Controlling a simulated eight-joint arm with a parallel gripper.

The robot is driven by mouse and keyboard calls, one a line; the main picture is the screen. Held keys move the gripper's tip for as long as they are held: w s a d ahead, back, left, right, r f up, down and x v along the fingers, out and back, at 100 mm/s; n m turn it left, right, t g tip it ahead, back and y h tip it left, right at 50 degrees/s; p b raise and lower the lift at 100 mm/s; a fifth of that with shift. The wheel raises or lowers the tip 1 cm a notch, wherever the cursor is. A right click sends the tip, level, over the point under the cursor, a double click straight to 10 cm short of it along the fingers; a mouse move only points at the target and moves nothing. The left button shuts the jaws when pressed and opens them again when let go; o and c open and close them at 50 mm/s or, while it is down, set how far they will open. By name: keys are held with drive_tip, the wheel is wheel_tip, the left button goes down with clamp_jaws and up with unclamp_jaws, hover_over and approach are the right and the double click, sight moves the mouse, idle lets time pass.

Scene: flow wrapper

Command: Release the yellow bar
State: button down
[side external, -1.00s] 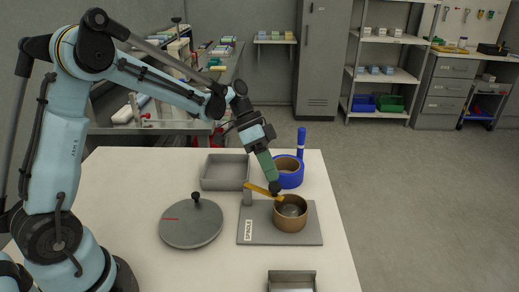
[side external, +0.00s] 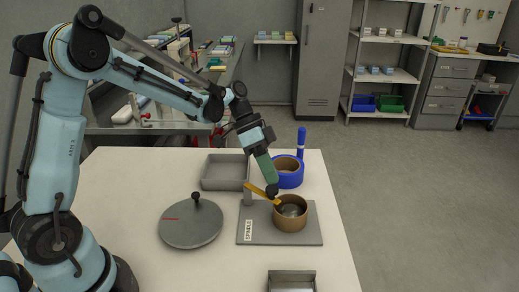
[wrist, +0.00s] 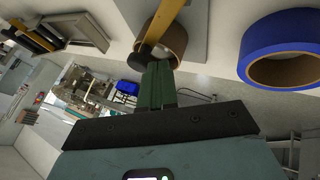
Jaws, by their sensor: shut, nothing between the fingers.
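In the wrist view the bar (wrist: 166,17) crosses the brown ring (wrist: 174,40), beyond my fingertips. My gripper (side external: 271,184) has green fingers, pressed together and empty. A dark round knob (wrist: 149,52) shows right at the fingertips in the wrist view (wrist: 157,66). I cannot tell whether the fingers touch the knob or the bar. The bar's far end is cut off in the wrist view.
A blue ring (side external: 291,178) with a blue upright handle stands just behind. A grey tray (side external: 224,187) is behind left, a round grey lid (side external: 191,239) with a knob front left, and a metal tray (side external: 292,274) at the front edge. The table's right edge is close.

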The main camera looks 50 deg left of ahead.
drive_tip(key=shift+s+d, duration=0.25)
drive_tip(key=shift+s, duration=0.45)
drive_tip(key=shift+s+d, duration=0.25)
drive_tip(key=shift+s, duration=0.45)
drive_tip(key=s, duration=0.2)
drive_tip(key=shift+s+a+m, duration=0.3)
drive_tip(key=shift+w, duration=0.1)
drive_tip(key=shift+w+a, duration=0.45)
drive_tip(key=shift+a, duration=0.15)
drive_tip(key=shift+w, duration=0.15)
